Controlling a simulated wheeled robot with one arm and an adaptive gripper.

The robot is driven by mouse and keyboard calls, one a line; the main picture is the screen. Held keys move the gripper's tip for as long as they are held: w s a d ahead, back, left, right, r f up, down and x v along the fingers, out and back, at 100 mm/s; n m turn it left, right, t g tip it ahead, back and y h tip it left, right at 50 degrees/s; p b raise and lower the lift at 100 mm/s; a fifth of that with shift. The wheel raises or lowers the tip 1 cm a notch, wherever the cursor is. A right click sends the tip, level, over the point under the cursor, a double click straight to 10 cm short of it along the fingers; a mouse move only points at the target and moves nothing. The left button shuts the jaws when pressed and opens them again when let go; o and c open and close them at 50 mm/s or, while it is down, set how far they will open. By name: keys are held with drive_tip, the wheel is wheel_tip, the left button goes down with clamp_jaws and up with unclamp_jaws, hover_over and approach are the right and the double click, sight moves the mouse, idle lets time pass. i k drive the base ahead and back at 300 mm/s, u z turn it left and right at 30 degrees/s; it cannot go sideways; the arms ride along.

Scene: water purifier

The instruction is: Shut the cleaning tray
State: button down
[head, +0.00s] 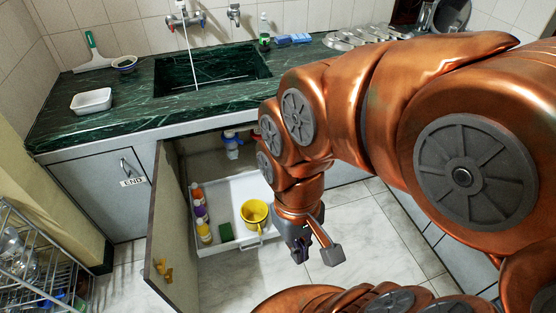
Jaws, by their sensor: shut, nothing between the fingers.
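The white cleaning tray (228,192) is pulled out of the open cabinet under the sink counter. It holds several bottles (201,214) along its left side, a green sponge (225,231) and a yellow mug-like container (254,213). My gripper (301,250) is shut and empty. It points down just right of the tray's front right corner, over the floor. It looks apart from the tray, but the exact gap is hard to tell. My arm hides part of the cabinet and the tray's back right side.
The cabinet door (170,240) stands open left of the tray. A metal rack (40,265) stands at the lower left. The green counter (150,115) runs above, with a sink (210,72). Tiled floor (345,215) is clear right of the tray.

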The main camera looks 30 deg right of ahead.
sight(224, 197)
drive_tip(key=i, duration=1.05)
drive_tip(key=u, duration=0.35)
